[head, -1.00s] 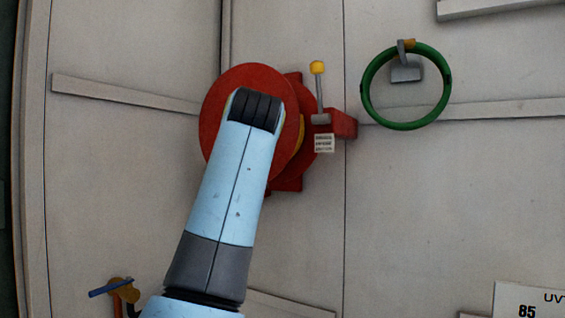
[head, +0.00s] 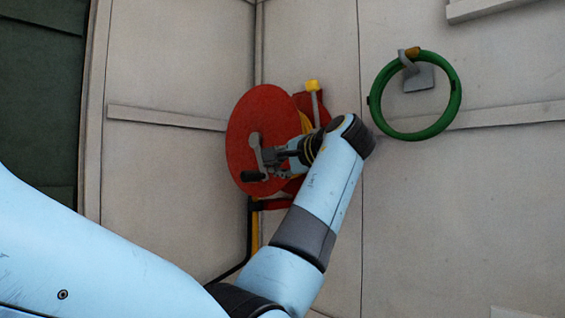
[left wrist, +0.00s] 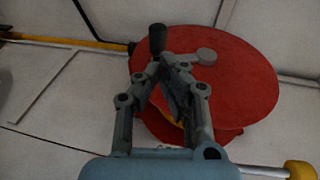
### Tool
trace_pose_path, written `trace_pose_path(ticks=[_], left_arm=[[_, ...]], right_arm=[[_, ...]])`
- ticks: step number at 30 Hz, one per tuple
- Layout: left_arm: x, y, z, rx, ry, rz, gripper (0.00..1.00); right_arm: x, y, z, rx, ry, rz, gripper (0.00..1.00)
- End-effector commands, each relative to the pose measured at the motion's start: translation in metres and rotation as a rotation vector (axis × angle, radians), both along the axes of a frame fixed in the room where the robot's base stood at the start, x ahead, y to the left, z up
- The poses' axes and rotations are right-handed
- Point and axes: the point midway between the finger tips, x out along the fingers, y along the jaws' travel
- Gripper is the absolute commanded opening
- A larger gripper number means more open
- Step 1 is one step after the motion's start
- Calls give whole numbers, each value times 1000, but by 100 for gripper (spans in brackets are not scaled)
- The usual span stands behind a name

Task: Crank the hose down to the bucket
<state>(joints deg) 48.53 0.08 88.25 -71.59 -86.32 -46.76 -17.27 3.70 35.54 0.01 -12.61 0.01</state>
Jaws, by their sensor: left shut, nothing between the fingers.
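The red hose reel (head: 247,112) is on the far wall, with some yellow hose (head: 305,122) behind its front disc. A grey crank arm is on the disc, with a black handle (head: 253,176) at its lower end. The handle (left wrist: 157,38) also shows in the left wrist view, beside a grey round hub (left wrist: 206,56). My left gripper (head: 274,156) is in front of the disc, close to the crank. Its fingertips (left wrist: 161,70) are together and empty, near the handle; I cannot tell whether they touch the crank. No bucket is in view. My right gripper is not in view.
A yellow-tipped lever (head: 313,88) stands right of the disc. A green ring of hose (head: 452,104) hangs on a wall hook farther right. A yellow length (left wrist: 75,43) runs from the reel in the left wrist view. Bare wall lies around the reel.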

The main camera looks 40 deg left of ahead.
Motion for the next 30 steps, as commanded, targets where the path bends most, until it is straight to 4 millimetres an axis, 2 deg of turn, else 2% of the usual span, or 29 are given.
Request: trace_pose_path(ticks=[1, 6, 13, 19, 30], left_arm=[[2, 12, 2, 3, 2, 4, 0], [12, 47, -5, 3, 2, 3, 0], [23, 82, -12, 0, 1, 1, 0], [27, 94, -16, -1, -1, -1, 0], [27, 96, -18, -1, -1, -1, 0]], right_arm=[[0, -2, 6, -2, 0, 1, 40], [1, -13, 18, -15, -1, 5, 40], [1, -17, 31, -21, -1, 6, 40], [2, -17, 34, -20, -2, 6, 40], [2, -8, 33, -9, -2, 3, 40]])
